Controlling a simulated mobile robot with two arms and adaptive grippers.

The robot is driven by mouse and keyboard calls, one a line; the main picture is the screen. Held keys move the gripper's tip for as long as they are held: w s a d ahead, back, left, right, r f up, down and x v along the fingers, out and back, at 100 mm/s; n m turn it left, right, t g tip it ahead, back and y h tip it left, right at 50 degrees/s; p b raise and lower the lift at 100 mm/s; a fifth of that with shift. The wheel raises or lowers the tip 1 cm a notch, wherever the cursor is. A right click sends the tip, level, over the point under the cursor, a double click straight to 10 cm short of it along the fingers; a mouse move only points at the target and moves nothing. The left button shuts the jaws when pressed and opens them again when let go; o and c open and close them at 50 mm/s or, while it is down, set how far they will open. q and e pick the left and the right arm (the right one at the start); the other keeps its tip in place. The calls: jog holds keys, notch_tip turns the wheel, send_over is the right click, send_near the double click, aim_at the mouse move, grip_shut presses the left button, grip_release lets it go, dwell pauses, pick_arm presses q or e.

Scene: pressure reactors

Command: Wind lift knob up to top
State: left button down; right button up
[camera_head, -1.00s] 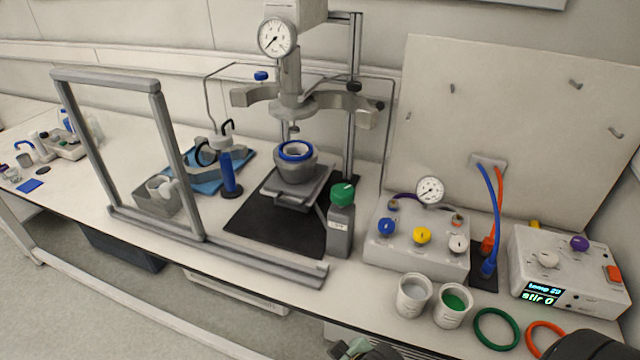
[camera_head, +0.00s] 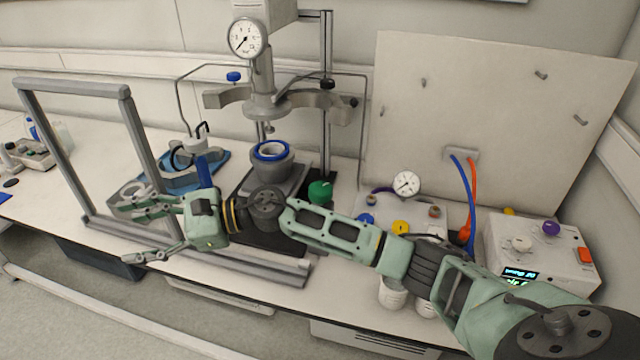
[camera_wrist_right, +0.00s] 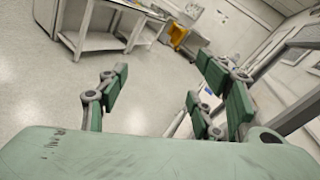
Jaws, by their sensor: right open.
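The pressure reactor stand has a grey vessel with a blue ring (camera_head: 271,152) on a small lift platform (camera_head: 252,183) over a black mat. The reactor head with clamp arms (camera_head: 262,103) hangs above the vessel, apart from it. A black knob (camera_head: 327,84) is on the stand's column; I cannot tell whether it is the lift knob. My right gripper (camera_head: 125,230) is open and empty, left of and in front of the platform, pointing left. Its spread fingers also show in the right wrist view (camera_wrist_right: 160,98), with floor between them. My right arm hides the platform's front. My left gripper is not in view.
A grey frame (camera_head: 146,140) stands left of the reactor, behind my right gripper. A green-capped bottle (camera_head: 320,192), a control box with a gauge (camera_head: 405,184) and a stirrer unit (camera_head: 540,250) are to the right. A tall panel (camera_head: 480,110) stands behind them.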

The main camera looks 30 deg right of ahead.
jog(key=w+d+f+n+g+h, duration=0.25)
jog(key=d+f+n+h, duration=0.2)
jog(key=d+n, duration=0.35)
notch_tip(320, 180, up, 6)
jog(key=n+g+h, duration=0.4)
jog(key=n+h, duration=0.2)
jog(key=h, duration=0.6)
send_over(322, 186)
jog(key=shift+s+a+f+y, duration=0.1)
jog(key=shift+f+y, duration=0.05)
jog(key=shift+y, duration=0.1)
jog(key=shift+d+f+p, duration=0.2)
jog(key=shift+p, duration=0.1)
notch_tip(322, 186, down, 6)
jog(key=shift+f+p, duration=0.1)
jog(key=shift+p, duration=0.75)
jog(key=shift+a+f, duration=0.15)
jog(key=shift+f, duration=0.4)
